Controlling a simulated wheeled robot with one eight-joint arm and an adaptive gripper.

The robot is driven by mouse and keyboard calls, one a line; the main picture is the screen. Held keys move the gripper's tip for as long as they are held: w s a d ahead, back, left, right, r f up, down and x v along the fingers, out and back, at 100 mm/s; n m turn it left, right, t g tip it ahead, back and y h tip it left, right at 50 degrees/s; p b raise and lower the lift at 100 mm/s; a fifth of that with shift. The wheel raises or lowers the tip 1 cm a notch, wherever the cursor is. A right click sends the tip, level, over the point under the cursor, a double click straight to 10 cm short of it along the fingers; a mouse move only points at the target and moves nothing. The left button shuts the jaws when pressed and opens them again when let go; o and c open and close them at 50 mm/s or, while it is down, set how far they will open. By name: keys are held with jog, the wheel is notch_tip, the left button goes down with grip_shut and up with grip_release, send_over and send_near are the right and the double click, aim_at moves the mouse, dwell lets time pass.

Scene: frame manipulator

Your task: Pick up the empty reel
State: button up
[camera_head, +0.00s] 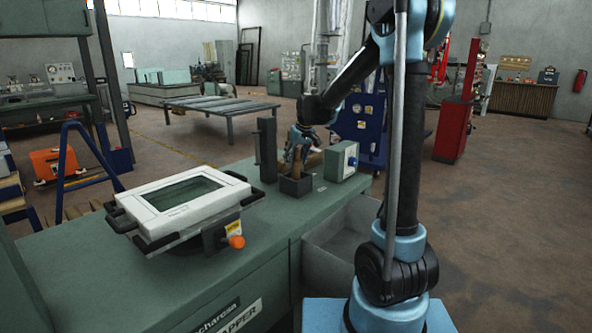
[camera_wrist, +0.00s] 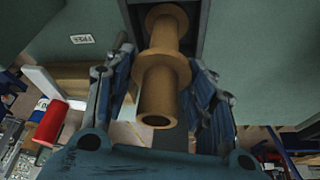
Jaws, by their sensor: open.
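The empty reel (camera_wrist: 162,72) is a brown spool with two flanges and a hollow end, seen between my gripper's fingers in the wrist view. In the head view, the reel (camera_head: 297,165) stands in a small dark box (camera_head: 295,188) on the green bench. My gripper (camera_wrist: 160,65) is open, with one blue-grey finger on each side of the reel. Gaps show between the fingers and the reel. In the head view my gripper (camera_head: 299,143) is small, above the dark box, partly covering the reel.
A dark upright post (camera_head: 267,150) stands left of the dark box, and a pale control box (camera_head: 341,161) stands right of it. A white-framed screen (camera_head: 183,197) occupies the nearer bench. An open grey drawer (camera_head: 340,240) juts out below the bench's right side.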

aim_at(294, 165)
jog(key=shift+x, duration=2.1)
jog(key=c, duration=0.7)
jog(key=shift+c, duration=0.3)
